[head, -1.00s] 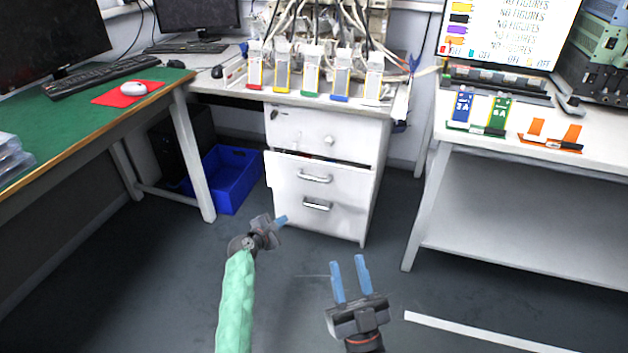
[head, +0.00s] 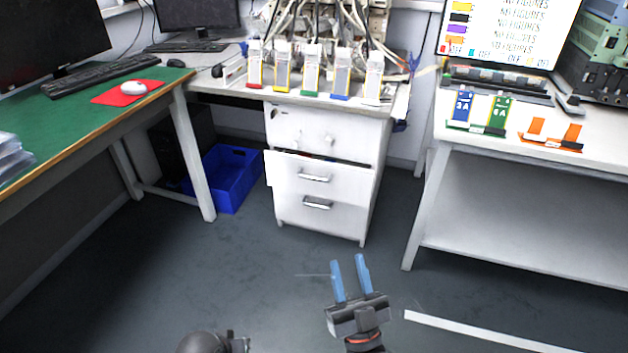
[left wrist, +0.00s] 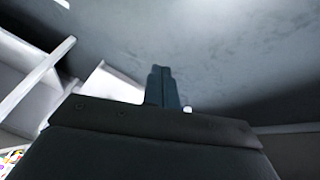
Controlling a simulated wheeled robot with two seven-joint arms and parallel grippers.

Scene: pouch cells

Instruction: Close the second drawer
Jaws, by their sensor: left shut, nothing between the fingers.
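The white drawer unit (head: 370,140) stands under the middle desk. Its second drawer (head: 285,170) sticks out a little, with a dark gap along its top edge and a metal handle (head: 314,178) on its front. The top drawer (head: 310,130) and the bottom drawer (head: 335,218) look flush. My left gripper shows in the left wrist view (left wrist: 162,88) with its fingers together and empty. In the head view only part of its wrist shows at the bottom edge, well away from the drawer. My right gripper (head: 350,278) is open and empty, over the floor in front of the unit.
A blue crate (head: 230,182) stands on the floor left of the unit. The green-topped table (head: 60,135) is at the left, and a white bench (head: 500,160) is at the right. Several pouch cells stand on the desk above the drawers. The floor before the unit is clear.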

